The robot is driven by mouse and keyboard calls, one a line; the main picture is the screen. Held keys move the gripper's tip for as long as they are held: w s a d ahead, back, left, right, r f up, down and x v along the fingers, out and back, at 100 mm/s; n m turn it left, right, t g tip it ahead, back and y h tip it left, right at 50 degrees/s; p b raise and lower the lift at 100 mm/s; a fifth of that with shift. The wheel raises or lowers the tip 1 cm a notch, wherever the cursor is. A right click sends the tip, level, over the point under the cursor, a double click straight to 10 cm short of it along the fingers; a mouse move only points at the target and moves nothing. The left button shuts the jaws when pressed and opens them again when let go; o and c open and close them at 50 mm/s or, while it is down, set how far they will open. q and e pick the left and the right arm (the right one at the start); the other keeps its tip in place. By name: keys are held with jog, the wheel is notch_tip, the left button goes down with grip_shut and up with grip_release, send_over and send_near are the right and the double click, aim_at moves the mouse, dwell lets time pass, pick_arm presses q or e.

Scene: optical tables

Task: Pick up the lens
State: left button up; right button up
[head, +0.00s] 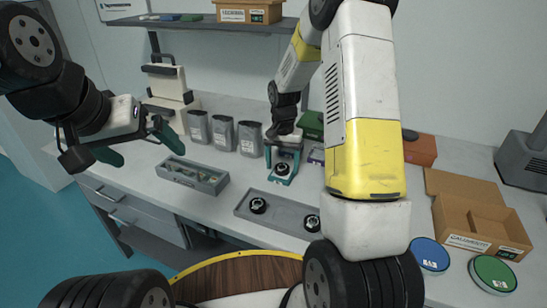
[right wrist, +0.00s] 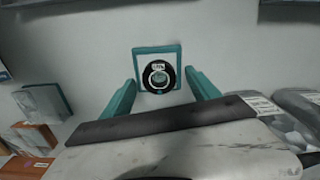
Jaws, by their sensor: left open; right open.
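A lens in a round black mount (right wrist: 158,76) sits on a square pad with a teal rim (right wrist: 143,52). The lens (head: 282,169) also shows in the head view, under my right gripper (head: 284,158). In the right wrist view my right gripper (right wrist: 161,82) is open, pointing down, one teal finger on each side of the pad. I cannot tell how high the fingertips are above it. Two more black round mounts (head: 258,205) (head: 312,223) lie in a grey tray (head: 281,223) nearer to me.
A grey box with small parts (head: 192,176) stands left on the bench. Several grey bins (head: 222,133) stand behind it. At right are an open cardboard box (head: 468,216), a blue round container (head: 430,254) and a green one (head: 493,273). A shelf (head: 190,24) hangs above.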

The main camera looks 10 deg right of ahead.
jog(key=c, duration=1.5)
jog(key=shift+o, duration=0.2)
